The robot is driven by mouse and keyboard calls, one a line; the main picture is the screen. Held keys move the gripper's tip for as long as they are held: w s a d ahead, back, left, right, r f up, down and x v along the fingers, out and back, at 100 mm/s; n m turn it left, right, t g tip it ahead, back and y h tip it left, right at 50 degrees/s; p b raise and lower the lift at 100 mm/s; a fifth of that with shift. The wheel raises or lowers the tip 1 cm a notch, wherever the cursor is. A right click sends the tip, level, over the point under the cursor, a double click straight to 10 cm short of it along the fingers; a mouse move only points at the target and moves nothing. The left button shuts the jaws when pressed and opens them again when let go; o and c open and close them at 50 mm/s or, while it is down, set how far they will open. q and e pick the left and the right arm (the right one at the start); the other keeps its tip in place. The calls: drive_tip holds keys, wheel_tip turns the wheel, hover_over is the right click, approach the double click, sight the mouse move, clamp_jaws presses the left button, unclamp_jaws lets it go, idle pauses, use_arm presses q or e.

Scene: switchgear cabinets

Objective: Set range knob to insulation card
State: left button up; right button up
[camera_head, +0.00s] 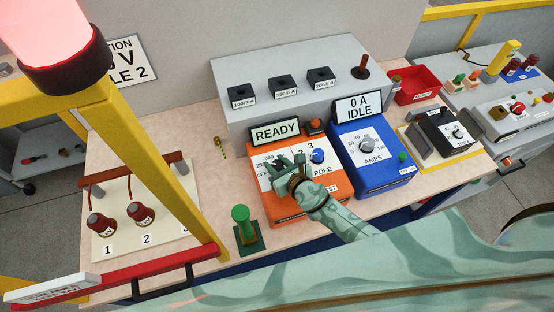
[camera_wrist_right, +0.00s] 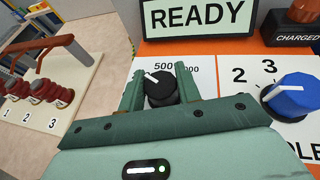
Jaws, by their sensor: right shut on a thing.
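The orange tester (camera_head: 335,196) stands on the bench with its display (camera_head: 274,132) reading READY. My right gripper (camera_head: 284,170) reaches over the left half of its white face. In the right wrist view its two fingers (camera_wrist_right: 160,84) are closed on the black range knob (camera_wrist_right: 163,95), one on each side. The knob's white pointer (camera_wrist_right: 152,77) points up and left. The numbers 500 and 1000 (camera_wrist_right: 176,69) show just above it; part of the scale is hidden by the fingers. I cannot make out an insulation card. My left gripper is not in view.
The blue POLE knob (camera_wrist_right: 289,97) sits close to the right of my gripper. A blue AMPS unit (camera_head: 373,160) stands right of the tester. A green-handled post (camera_head: 243,224) and a board with red insulators (camera_head: 140,215) stand to the left. A yellow frame (camera_head: 160,165) crosses in front.

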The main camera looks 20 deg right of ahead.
drive_tip(key=shift+m+h, duration=0.8)
drive_tip(key=shift+h, duration=0.2)
drive_tip(key=o, duration=1)
drive_tip(key=shift+c, duration=0.2)
drive_tip(key=shift+s, duration=0.1)
